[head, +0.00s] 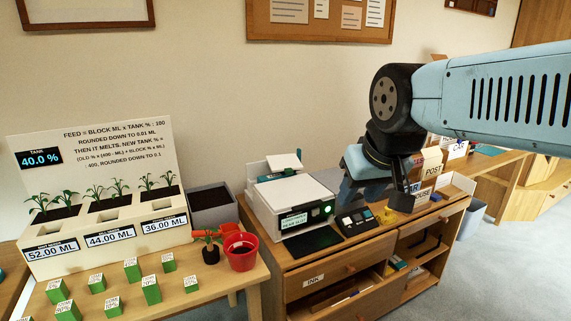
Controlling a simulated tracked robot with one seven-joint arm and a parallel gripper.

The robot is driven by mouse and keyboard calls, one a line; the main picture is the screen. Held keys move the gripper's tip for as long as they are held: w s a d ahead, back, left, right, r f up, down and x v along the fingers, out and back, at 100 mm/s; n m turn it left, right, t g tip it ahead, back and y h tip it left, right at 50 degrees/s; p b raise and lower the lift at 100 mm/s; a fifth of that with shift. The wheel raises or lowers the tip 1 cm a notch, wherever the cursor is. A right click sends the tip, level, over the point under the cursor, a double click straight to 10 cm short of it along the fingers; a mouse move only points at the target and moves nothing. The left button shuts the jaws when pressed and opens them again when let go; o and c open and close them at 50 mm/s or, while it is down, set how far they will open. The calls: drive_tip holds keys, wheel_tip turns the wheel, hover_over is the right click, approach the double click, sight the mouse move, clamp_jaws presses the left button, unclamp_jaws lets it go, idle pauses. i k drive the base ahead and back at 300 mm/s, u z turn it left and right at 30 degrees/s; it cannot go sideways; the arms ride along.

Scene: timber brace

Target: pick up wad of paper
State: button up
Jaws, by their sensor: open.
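A small crumpled yellow thing (387,216), which looks like the wad of paper, lies on top of the wooden cabinet (340,260), just right of a small dark device with buttons (356,221). My gripper (391,198) hangs from the arm above and very near it, pointing down. Its jaws are open, and I see nothing held between them. The arm and gripper hide part of the cabinet top behind them. I cannot tell the exact height of the jaws above the yellow thing.
A white printer-like machine (294,203) stands left of the device. Lettered blocks (432,160) stand close right of my gripper. Further left, a table holds a planter board (100,195), several green blocks (151,290) and a red pot (240,252). The cabinet's front edge is near.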

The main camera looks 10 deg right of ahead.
sight(287, 163)
drive_tip(key=z, duration=0.1)
drive_tip(key=i, duration=0.4)
drive_tip(key=u, duration=0.05)
drive_tip(key=k, duration=0.5)
drive_tip(key=z, duration=0.35)
drive_tip(key=i, duration=1.2)
drive_tip(key=u, duration=0.5)
